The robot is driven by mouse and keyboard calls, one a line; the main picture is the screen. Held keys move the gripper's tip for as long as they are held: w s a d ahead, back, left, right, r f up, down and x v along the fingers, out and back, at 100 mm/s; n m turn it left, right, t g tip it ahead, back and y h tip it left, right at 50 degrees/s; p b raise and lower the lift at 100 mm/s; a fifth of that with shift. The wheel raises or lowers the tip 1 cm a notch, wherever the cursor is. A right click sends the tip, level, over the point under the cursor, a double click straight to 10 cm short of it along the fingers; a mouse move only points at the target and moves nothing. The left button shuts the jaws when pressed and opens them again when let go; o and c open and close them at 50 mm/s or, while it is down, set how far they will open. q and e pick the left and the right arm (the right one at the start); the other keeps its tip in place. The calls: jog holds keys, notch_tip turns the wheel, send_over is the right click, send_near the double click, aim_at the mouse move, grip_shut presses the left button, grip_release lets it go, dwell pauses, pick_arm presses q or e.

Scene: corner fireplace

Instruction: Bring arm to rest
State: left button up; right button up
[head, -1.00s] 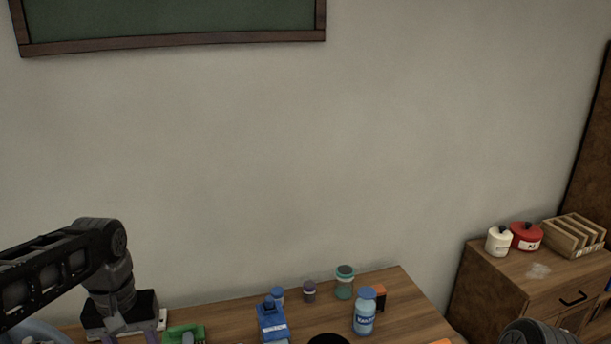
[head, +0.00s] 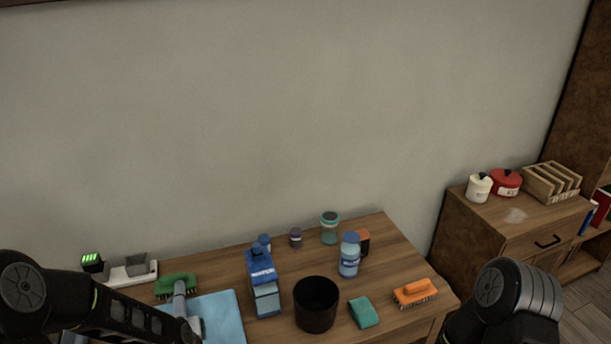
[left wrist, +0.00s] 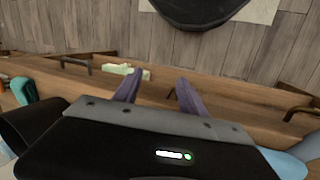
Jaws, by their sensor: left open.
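My left arm (head: 120,310) comes in low from the left in the head view, and its gripper is out of that view. In the left wrist view my left gripper (left wrist: 157,84) is open, its two purple fingers apart with nothing between them. The fingers show against the wooden front of the table, near its drawer handles. A link of my right arm (head: 490,300) shows at the lower right of the head view; its gripper is not in view.
The wooden table (head: 385,265) holds a black cup (head: 316,305), blue carton (head: 262,280), blue bottle (head: 349,256), teal sponge (head: 364,312), orange brush (head: 415,292), green brush (head: 176,285) and blue cloth (head: 222,318). A cabinet (head: 475,225) with canisters stands right. Floor (left wrist: 90,35) lies before the table.

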pick_arm(q)
jog(key=s+d+f, duration=0.4)
jog(key=s+f, duration=0.2)
jog(key=s, duration=0.2)
jog(key=s+d+f, duration=0.3)
jog(key=s+f, duration=0.3)
jog(key=s, duration=0.1)
jog(key=w+d+f+b, duration=0.3)
jog(key=f+b, duration=0.4)
jog(key=b, duration=0.3)
jog(key=shift+f+m+t+h, duration=0.25)
jog(key=shift+m+t+h, duration=0.05)
jog(key=shift+m, duration=0.1)
grip_shut()
